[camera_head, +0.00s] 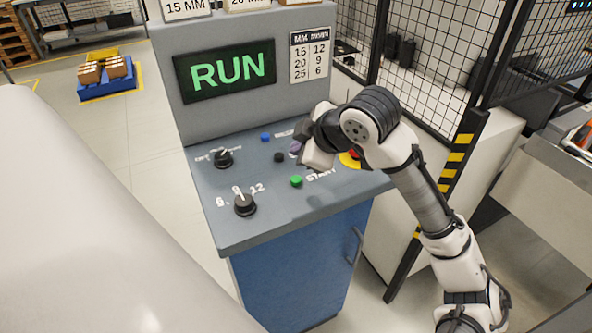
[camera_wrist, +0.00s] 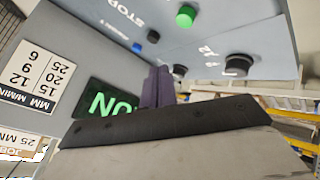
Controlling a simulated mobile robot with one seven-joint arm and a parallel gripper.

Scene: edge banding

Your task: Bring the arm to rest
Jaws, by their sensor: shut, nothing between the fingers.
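My arm (camera_head: 425,195) reaches in from the lower right over the control console (camera_head: 215,225), bent at its wrist. My gripper (camera_head: 296,147) hangs over the sloped panel, near the black button (camera_head: 279,157) and the green start button (camera_head: 296,181). Its purple fingers (camera_wrist: 157,88) are together and empty in the wrist view. Whether they touch the panel I cannot tell. The screen (camera_head: 225,71) reads RUN in green. The red button on its yellow base (camera_head: 349,161) is partly hidden behind my wrist.
Two black knobs (camera_head: 244,205) and a blue button (camera_head: 265,137) sit on the panel. A speed chart (camera_head: 311,55) is beside the screen. A mesh fence (camera_head: 425,65) with a striped post (camera_head: 456,160) stands behind my arm. The floor at left is clear up to a blue pallet (camera_head: 106,88).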

